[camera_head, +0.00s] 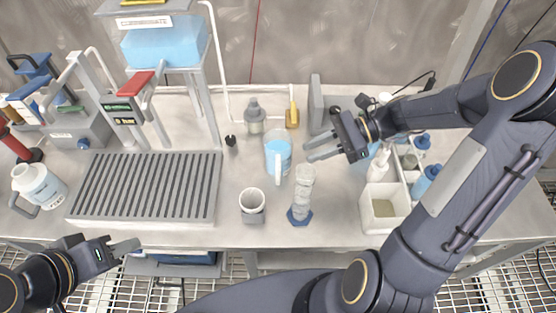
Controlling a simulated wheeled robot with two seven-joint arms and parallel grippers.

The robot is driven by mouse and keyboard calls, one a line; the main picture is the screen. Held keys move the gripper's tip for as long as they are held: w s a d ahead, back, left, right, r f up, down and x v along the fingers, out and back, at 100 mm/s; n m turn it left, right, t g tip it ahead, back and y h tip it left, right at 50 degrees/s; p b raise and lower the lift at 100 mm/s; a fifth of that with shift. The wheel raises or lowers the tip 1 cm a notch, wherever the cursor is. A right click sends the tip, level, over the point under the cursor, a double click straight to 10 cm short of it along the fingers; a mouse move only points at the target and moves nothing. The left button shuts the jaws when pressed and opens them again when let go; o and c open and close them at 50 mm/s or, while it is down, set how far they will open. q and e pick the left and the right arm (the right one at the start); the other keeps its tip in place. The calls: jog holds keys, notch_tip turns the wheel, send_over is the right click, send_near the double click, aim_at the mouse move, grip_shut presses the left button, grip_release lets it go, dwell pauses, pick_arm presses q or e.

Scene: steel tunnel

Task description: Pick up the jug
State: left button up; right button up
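A clear jug (278,148) with blue liquid in it and a pale handle facing me stands upright on the bench, near the middle. My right gripper (308,151) is just right of the jug. Its two fingers are spread apart, point left towards the jug and have nothing between them. It looks apart from the jug, but the exact gap is hard to judge. My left gripper (128,246) is low at the left, in front of the bench edge and far from the jug. Its fingers overlap in view, so its opening is unclear.
A clear cylinder on a blue foot (301,196) and a grey-white cup (252,203) stand in front of the jug. A yellow bottle (292,115) and a grey bottle (254,118) stand behind it. A slotted rack (145,188) lies left; a white caddy (384,212) is right.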

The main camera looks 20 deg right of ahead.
aim_at(278, 160)
jog(key=a+f+b, duration=0.1)
jog(key=a+f, duration=0.1)
jog(key=a+f+b, duration=0.1)
jog(key=a+f, duration=0.1)
jog(key=a, duration=0.1)
jog(key=a+f+b, duration=0.1)
jog(key=a+f, duration=0.1)
jog(key=f, duration=0.1)
jog(key=shift+w+a, duration=0.2)
jog(key=shift+w, duration=0.2)
grip_shut()
